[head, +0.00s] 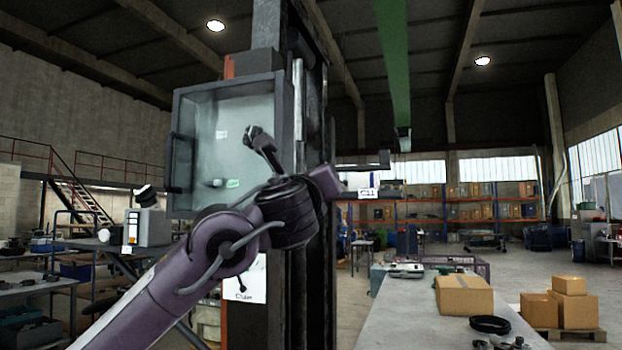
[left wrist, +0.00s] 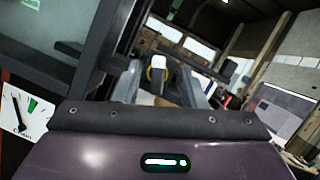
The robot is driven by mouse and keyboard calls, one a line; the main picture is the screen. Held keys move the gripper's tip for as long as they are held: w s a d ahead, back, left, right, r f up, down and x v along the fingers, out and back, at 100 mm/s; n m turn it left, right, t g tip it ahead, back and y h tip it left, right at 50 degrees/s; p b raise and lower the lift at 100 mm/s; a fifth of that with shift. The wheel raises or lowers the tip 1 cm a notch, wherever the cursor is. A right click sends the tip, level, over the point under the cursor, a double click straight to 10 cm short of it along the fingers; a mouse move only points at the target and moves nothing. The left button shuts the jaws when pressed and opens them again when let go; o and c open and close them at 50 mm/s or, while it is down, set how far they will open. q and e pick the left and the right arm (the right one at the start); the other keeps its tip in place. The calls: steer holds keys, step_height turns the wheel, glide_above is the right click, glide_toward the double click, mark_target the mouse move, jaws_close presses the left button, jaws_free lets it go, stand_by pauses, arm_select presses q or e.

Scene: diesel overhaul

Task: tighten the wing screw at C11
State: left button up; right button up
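A white label reading C11 (head: 367,193) hangs on a small light-coloured unit beside the dark upright column. In the left wrist view the two fingers of my left gripper (left wrist: 162,88) stand apart. A grey, rounded upright part with a yellow-and-white ring (left wrist: 157,74) shows between them, perhaps the wing screw. Gaps show on both sides of it, and I cannot tell its depth. My right gripper is in neither view.
A grey glass-fronted cabinet (head: 184,100) is on the column (head: 318,270), close behind my left arm. A grey bench (head: 400,325) with a cardboard box (head: 463,296) stands at the right. Open floor lies beyond.

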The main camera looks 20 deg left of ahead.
arm_select(q)
steer(key=shift+w, duration=1.1)
jaws_close()
steer(key=m+h, duration=0.1)
steer(key=m, duration=0.2)
steer(key=m+h, duration=0.2)
steer(key=m, duration=0.1)
steer(key=shift+m, duration=0.4)
